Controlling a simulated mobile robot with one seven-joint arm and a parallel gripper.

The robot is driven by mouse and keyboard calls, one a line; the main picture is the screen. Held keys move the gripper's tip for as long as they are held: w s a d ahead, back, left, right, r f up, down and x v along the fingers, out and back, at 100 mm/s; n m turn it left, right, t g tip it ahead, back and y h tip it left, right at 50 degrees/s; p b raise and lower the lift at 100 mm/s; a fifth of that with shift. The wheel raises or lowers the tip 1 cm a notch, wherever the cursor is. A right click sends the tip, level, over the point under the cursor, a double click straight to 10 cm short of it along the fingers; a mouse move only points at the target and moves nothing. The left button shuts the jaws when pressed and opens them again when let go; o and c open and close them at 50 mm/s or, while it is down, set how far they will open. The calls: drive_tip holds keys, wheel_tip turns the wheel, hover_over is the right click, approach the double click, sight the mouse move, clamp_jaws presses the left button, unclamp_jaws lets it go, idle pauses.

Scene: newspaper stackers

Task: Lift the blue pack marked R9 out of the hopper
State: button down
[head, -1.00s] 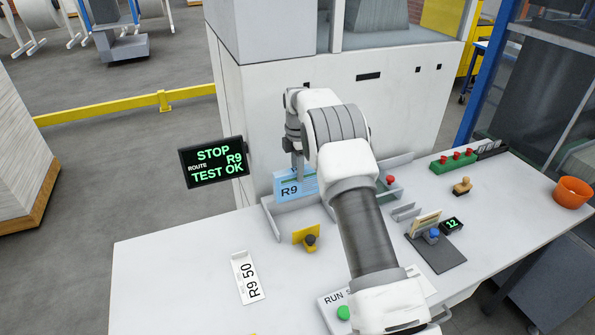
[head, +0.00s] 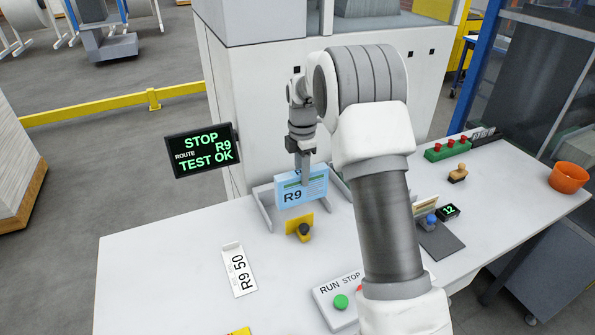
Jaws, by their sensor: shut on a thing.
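The blue pack (head: 290,203) is light blue and marked R9. It stands upright at the grey hopper (head: 263,213), in front of the hopper's right wall and partly above its walls. My gripper (head: 305,178) points down from above and is shut on the pack's upper edge. One finger shows in front of the pack's face; the other is hidden behind it. I cannot tell whether the pack's lower edge is clear of the hopper floor.
A yellow bracket with a black knob (head: 302,228) stands just in front of the hopper. A screen (head: 203,150) reads STOP, ROUTE R9, TEST OK. An orange bowl (head: 569,177) is far right.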

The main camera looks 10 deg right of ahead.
drive_tip(key=s+d+b, duration=0.2)
drive_tip(key=s, duration=0.6)
drive_tip(key=s+d+r+b, duration=0.1)
drive_tip(key=s+b, duration=0.1)
drive_tip(key=s, duration=0.7)
drive_tip(key=shift+d+r, duration=0.2)
drive_tip(key=shift+d, duration=0.2)
idle(0.3)
